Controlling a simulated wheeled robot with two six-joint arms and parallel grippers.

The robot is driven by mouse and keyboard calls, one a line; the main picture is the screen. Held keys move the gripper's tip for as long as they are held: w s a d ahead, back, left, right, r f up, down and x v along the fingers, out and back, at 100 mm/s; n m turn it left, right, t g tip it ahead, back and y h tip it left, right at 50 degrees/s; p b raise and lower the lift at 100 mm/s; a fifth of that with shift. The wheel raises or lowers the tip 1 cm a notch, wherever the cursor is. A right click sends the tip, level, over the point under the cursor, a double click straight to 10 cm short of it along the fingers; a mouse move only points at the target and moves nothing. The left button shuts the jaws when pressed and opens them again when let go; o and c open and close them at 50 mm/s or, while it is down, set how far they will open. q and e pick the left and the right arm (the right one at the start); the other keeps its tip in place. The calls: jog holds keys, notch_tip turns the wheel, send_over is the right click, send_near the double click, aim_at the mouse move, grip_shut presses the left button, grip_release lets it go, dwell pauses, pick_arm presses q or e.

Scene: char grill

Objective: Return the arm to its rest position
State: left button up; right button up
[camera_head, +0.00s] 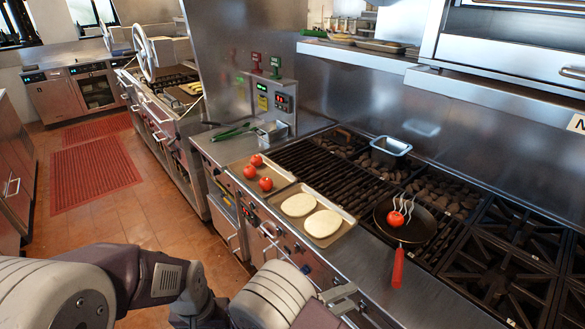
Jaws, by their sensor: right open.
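My right gripper (345,300) shows only in part at the bottom edge of the head view, low in front of the grill counter. It is open, and I see nothing held in it. Grey arm links of mine fill the bottom left. My left gripper cannot be made out. A dark frying pan (418,236) with a red handle (398,268) rests on the grill at the right. A red tomato (395,219) sits in the pan, with pale wavy steam marks above it. My gripper is apart from the pan.
A tray (283,177) holds three tomatoes. Another tray (343,230) holds two pale flat rounds. A small metal pot (390,146) stands at the back of the grill. Burners (500,265) lie at the right. The tiled floor (165,200) at the left is open, with red mats (95,172).

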jog(key=s+d+r+m+g+y, duration=0.2)
jog(key=s+d+m+g, duration=0.25)
jog(key=d+g, duration=0.2)
jog(key=s+d+r+m+g+y, duration=0.2)
jog(key=s+d+m+g, duration=0.1)
jog(key=d+m+g, duration=0.4)
jog(key=s+f+t+y, duration=0.2)
jog(key=s+f+y, duration=0.1)
jog(key=s+y, duration=0.25)
jog(key=w+a+f+n+t+y, duration=0.2)
jog(key=w+a+n+t+y, duration=0.2)
jog(key=w+a+t+y, duration=0.1)
jog(key=w+a, duration=0.1)
jog(key=a, duration=0.1)
jog(key=shift+w+a+f+y, duration=0.15)
jog(key=shift+a+f+y, duration=0.15)
jog(key=shift+a+y, duration=0.1)
